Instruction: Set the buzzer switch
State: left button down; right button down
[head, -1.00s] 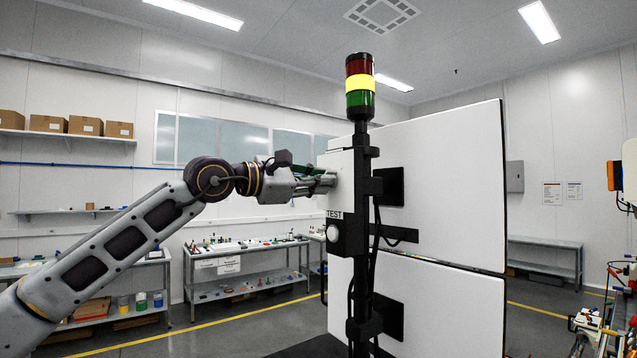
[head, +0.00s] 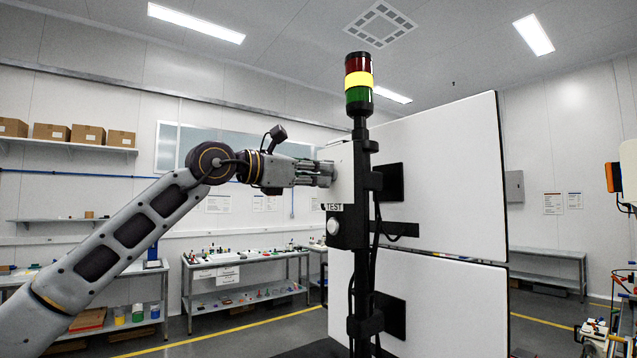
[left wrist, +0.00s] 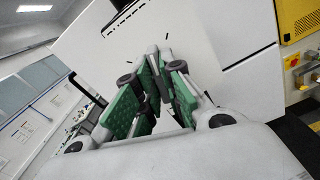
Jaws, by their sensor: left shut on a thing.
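My left gripper (head: 328,173) reaches in from the left to the pale face of a control box (head: 343,182) on the black post. In the left wrist view, its green-padded fingers (left wrist: 160,60) are closed together at a white panel with short black tick marks around them. The gripper is shut on the buzzer switch, which the fingers almost wholly hide; its position cannot be read. Below it are a "TEST" label (head: 334,207) and a round white button (head: 333,227). My right gripper is not in view.
A signal tower (head: 359,82) tops the post, its yellow section bright. Large white panels (head: 440,175) stand right behind the post. Black cables (head: 352,290) hang along it. A bench with small items (head: 245,255) stands behind on the left.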

pick_arm(q)
jog(key=n+b, duration=0.3)
jog(key=n, duration=0.1)
jog(key=shift+f+n, duration=0.1)
jog(key=shift+n, duration=0.3)
jog(key=n+b, duration=0.2)
jog(key=n, duration=0.2)
jog(key=shift+n, duration=0.4)
jog(key=shift+n+b, duration=0.35)
jog(key=shift+n, duration=0.25)
jog(key=shift+a+n+b, duration=0.1)
jog(key=shift+n+b, duration=0.2)
jog(key=shift+n, duration=0.6)
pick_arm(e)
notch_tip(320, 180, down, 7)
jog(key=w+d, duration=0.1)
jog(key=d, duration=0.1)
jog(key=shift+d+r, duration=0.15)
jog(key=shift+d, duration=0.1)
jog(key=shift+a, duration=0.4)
pick_arm(q)
jog(key=c, duration=1.5)
grip_release()
jog(key=shift+w, duration=0.1)
jog(key=shift+c, duration=0.2)
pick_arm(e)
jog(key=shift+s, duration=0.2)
